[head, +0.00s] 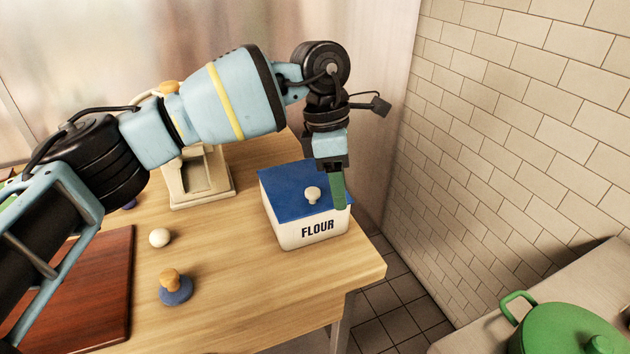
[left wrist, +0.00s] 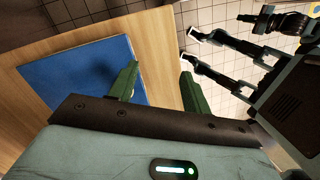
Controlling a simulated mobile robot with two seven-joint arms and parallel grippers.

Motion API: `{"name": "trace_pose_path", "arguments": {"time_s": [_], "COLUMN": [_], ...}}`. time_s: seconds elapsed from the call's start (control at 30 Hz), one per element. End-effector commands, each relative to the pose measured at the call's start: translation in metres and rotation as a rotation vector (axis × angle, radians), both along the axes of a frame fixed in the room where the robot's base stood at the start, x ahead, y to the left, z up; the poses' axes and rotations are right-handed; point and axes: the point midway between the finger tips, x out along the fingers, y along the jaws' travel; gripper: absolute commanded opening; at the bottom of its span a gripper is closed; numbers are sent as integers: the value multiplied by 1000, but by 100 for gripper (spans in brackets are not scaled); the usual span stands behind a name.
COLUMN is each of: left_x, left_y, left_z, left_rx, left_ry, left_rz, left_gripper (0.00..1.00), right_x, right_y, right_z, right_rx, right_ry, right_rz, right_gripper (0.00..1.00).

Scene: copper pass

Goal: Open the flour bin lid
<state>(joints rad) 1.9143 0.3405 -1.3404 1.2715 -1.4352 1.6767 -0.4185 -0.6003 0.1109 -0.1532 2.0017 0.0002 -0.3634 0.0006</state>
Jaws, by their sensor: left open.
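The flour bin (head: 312,231) is a white box marked FLOUR near the table's right end. Its flat blue lid (head: 284,185) lies closed on top, with a pale round knob (head: 312,194). My left gripper (head: 338,190) points down at the lid's right side, with green fingers. In the left wrist view the fingers (left wrist: 158,82) are apart with nothing between them. One finger overlaps the right edge of the blue lid (left wrist: 70,75); the other is beyond it. Whether they touch the lid is unclear. The knob is not clearly visible there.
A tiled wall (head: 520,150) rises right of the bin. A cream appliance (head: 200,185) stands behind left, partly under my arm. A white ball (head: 159,237), a blue-based stamp-like tool (head: 175,290) and a brown board (head: 85,300) lie left. A green pot (head: 565,330) is at lower right.

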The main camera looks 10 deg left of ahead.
Motion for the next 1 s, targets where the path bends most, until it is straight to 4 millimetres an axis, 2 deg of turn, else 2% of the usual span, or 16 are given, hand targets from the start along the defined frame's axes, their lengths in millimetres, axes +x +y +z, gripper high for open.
{"name": "trace_pose_path", "arguments": {"time_s": [0.03,0.1,0.2,0.43,0.63,1.0], "left_x": [9,16,22,24,24,23], "left_y": [15,31,46,53,52,52], "left_z": [12,26,39,45,31,-20], "left_rx": [61,129,190,218,216,214], "left_ry": [-36,-69,-98,-109,-108,-109], "left_rz": [11,21,33,39,38,39], "left_gripper": [48,48,48,48,48,48], "right_x": [-2,-3,-4,-4,-3,-1], "right_y": [0,0,0,1,1,1], "right_z": [-3,-4,-5,-5,-4,-1], "right_rx": [0,0,0,0,1,0], "right_ry": [5,8,10,11,9,4], "right_rz": [1,0,1,1,1,1], "right_gripper": [0,0,0,0,0,0]}}
